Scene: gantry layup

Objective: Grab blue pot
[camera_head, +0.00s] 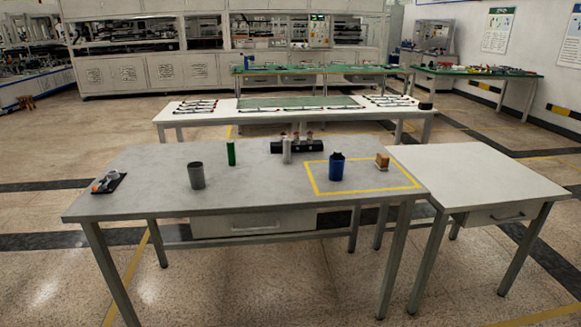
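The blue pot (336,168) is a small dark blue cylinder. It stands upright on the grey table (250,172), inside a yellow taped rectangle (372,191) at the table's right end. Something dark shows at its top, too small to make out. Neither of my grippers is in the head view, and nothing touches the pot.
A grey cup (196,175), green cylinder (231,152), pale bottle (287,150), black holder (312,146) and brown block (382,160) share the table. A black tray (109,182) lies at left. A second table (480,172) adjoins at right. Floor in front is clear.

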